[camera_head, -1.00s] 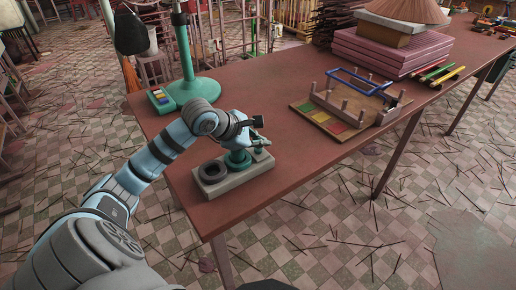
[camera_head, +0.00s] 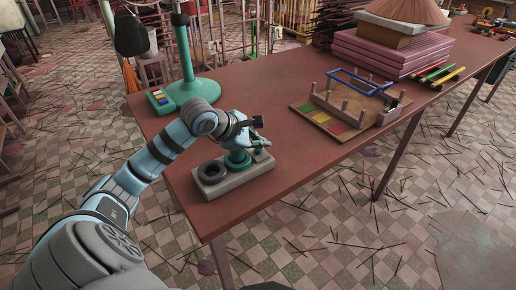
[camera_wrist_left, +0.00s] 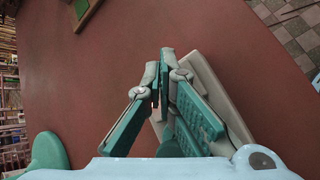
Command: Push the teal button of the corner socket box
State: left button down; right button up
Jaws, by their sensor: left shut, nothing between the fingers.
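The corner socket box (camera_head: 240,178) is a low grey block near the table's front left corner. A dark ring-shaped socket (camera_head: 212,172) is on its left part, and a round teal part (camera_head: 238,158), apparently the button, is beside it. My left gripper (camera_head: 260,139) is over the box's back right part. In the left wrist view, its teal fingers (camera_wrist_left: 166,58) are closed together and empty, with the pale box (camera_wrist_left: 218,85) behind them. Whether they touch the button cannot be told. My right gripper is not in view.
A green stand (camera_head: 193,90) and a small tray of coloured blocks (camera_head: 160,99) are at the table's left end. A wooden rack with a blue handle (camera_head: 358,82) is to the right. The table (camera_head: 300,170) is bare between box and rack.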

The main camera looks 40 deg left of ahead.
aim_at(259, 151)
pick_arm(q)
jog(key=shift+r, duration=0.1)
notch_tip(259, 151, up, 6)
jog(key=p, duration=0.4)
dwell(0.5)
